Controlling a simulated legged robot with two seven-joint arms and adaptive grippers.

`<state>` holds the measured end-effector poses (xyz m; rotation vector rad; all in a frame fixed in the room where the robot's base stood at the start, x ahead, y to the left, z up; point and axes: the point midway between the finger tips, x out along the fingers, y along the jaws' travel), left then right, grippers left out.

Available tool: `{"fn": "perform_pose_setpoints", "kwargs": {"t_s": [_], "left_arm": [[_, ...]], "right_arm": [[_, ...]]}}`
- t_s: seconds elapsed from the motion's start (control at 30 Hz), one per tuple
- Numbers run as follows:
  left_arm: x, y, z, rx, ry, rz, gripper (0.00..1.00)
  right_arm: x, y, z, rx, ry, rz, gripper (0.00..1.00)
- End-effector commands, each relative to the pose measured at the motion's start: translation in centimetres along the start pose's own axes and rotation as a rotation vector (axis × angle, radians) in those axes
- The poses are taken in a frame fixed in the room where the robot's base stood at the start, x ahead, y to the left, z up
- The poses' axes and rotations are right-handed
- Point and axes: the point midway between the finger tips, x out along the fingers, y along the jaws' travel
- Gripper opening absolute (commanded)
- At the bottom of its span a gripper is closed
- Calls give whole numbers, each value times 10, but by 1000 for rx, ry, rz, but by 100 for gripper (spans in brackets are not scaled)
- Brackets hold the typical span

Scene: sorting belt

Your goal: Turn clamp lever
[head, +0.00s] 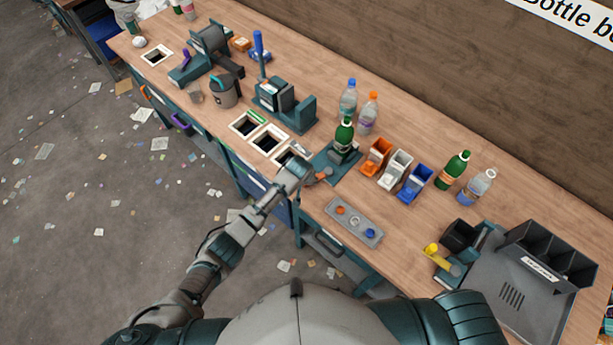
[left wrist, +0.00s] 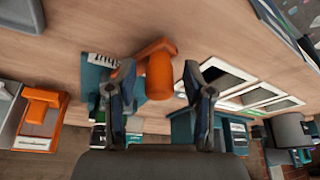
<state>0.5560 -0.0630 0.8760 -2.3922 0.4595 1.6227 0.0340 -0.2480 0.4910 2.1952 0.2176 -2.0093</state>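The clamp is a teal fixture (head: 330,163) on the bench, with a green bottle (head: 344,136) standing upright in it. Its orange lever (head: 323,175) sticks out at the near left side, partly hidden by my left gripper (head: 302,170). In the left wrist view the orange lever (left wrist: 158,72) shows between the two spread fingers of my left gripper (left wrist: 162,92). A gap shows between the lever and the right finger; I cannot tell whether the left finger touches it. My right gripper is not in view.
Square bench openings (head: 268,138) lie just left of the clamp. Orange (head: 376,157), white and blue bins stand to its right, and two clear bottles (head: 348,98) behind it. A grey button panel (head: 354,222) lies nearer me. Bare wood surrounds the panel.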

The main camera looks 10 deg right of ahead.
Motion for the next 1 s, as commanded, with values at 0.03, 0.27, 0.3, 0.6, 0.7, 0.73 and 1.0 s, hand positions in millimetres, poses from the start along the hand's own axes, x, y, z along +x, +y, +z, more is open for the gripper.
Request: {"fn": "perform_pose_setpoints", "kwargs": {"t_s": [0.03, 0.27, 0.3, 0.6, 0.7, 0.73, 1.0], "left_arm": [[-1, 1, -2, 0, 3, 1, 54], [-3, 1, -5, 1, 8, 1, 54], [-4, 2, -5, 1, 9, 2, 54], [-53, 2, -5, 1, 13, 3, 54], [-76, 1, -4, 2, 11, 2, 54], [-82, 2, -4, 2, 11, 3, 54], [-117, 1, -2, 0, 6, 1, 54]], "right_arm": [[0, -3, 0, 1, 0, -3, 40], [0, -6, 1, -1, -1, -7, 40], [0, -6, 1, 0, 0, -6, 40], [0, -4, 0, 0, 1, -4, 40], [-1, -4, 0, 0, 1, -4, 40], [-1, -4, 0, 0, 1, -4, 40], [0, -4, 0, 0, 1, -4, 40]]}}
